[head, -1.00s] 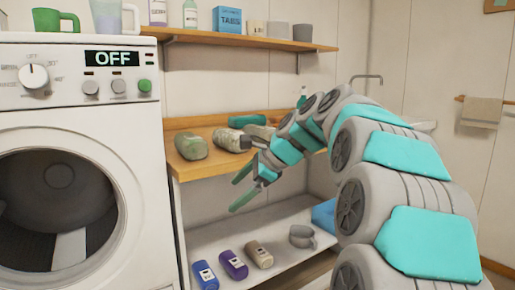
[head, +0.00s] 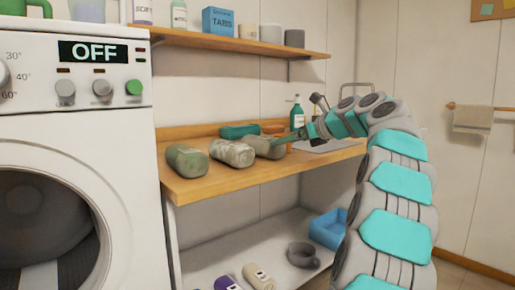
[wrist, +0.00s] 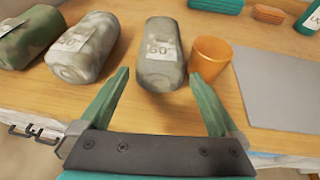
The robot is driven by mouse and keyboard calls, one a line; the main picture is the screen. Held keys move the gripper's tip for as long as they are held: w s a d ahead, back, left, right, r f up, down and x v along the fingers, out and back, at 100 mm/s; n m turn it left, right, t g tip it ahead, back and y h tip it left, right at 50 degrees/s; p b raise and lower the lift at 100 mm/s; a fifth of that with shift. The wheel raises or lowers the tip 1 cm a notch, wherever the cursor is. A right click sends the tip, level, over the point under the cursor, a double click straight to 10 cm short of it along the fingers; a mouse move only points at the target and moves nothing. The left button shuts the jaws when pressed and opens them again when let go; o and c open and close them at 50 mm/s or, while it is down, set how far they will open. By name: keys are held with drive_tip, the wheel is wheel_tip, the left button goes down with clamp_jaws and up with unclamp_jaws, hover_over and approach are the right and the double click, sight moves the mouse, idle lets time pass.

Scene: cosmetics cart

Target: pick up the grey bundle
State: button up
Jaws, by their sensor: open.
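The grey bundle (head: 264,146) lies on the wooden worktop, the rightmost of three rolled bundles. In the wrist view the grey bundle (wrist: 165,58) has a pale label reading 60 and points away from me. My gripper (wrist: 158,75) is open and empty, its two green fingers spread either side of the bundle's near end.
A mottled pale bundle (wrist: 82,47) and a dark green one (wrist: 30,36) lie to the left. An orange cup (wrist: 210,54) stands close right of the grey bundle. A grey flat sheet (wrist: 280,90) lies farther right. A shelf (head: 235,46) hangs above.

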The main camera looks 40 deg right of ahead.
sight(273, 139)
drive_tip(key=b+x, duration=0.1)
drive_tip(key=x, duration=0.4)
drive_tip(key=shift+w+f, duration=0.3)
drive_tip(key=shift+w, duration=0.35)
drive_tip(key=shift+c, duration=0.4)
drive_tip(key=c, duration=1.1)
drive_tip(key=shift+a+r+p, duration=0.1)
drive_tip(key=shift+r+p, duration=1.15)
drive_tip(key=shift+r, duration=1.2)
wheel_tip(273, 139, up, 5)
drive_tip(key=p, duration=0.4)
